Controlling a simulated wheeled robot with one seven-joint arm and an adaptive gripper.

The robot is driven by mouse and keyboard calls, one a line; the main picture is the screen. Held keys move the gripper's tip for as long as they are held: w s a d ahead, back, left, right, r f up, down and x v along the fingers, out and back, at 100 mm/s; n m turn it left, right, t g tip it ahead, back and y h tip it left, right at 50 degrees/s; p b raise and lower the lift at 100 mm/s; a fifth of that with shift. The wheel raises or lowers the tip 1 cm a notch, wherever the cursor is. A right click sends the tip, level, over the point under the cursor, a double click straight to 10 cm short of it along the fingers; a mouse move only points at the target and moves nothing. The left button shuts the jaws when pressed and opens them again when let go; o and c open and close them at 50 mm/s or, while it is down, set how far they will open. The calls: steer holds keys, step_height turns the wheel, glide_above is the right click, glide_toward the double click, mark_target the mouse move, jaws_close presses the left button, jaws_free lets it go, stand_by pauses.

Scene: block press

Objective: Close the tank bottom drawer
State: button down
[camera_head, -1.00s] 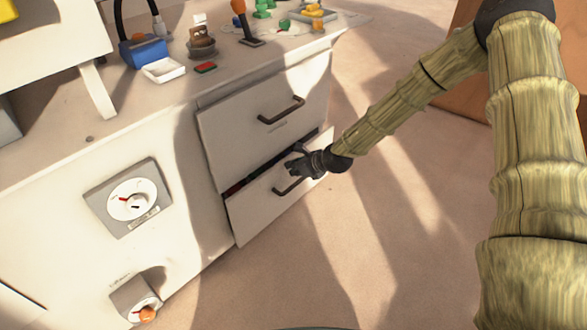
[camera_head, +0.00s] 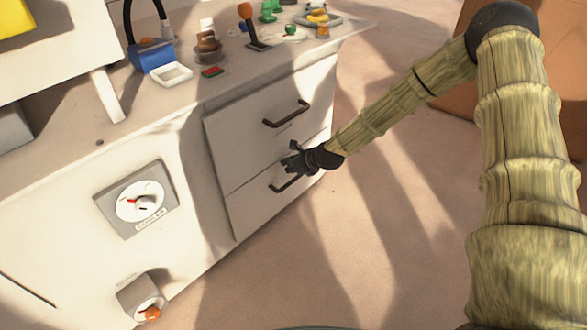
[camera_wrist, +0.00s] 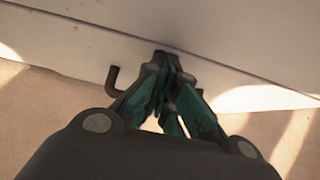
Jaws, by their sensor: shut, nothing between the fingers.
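The bottom drawer (camera_head: 245,208) of the white cabinet is flush, or very nearly flush, with the front, with only a thin seam above it in the head view. Its dark bar handle (camera_head: 283,187) is partly hidden by my gripper (camera_head: 289,163). My gripper is shut and empty, with its fingertips at the drawer front near the top edge. In the wrist view the shut fingers (camera_wrist: 165,65) meet the white drawer front (camera_wrist: 70,50) just below the seam, and one end of the handle (camera_wrist: 113,78) shows to their left.
The top drawer (camera_head: 235,130) is shut, with its own handle (camera_head: 287,114). The countertop (camera_head: 120,130) holds a blue item (camera_head: 152,57), a white tray (camera_head: 171,74) and several small objects. Dials (camera_head: 142,203) are on the cabinet's left. The floor (camera_head: 390,250) in front is clear.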

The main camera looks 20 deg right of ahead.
steer(key=s+d+f+p+v, duration=0.1)
steer(key=p+v, duration=0.3)
steer(key=v, duration=0.8)
steer(key=shift+s+f+p, duration=0.25)
steer(key=shift+s+p, duration=0.05)
steer(key=shift+s, duration=0.3)
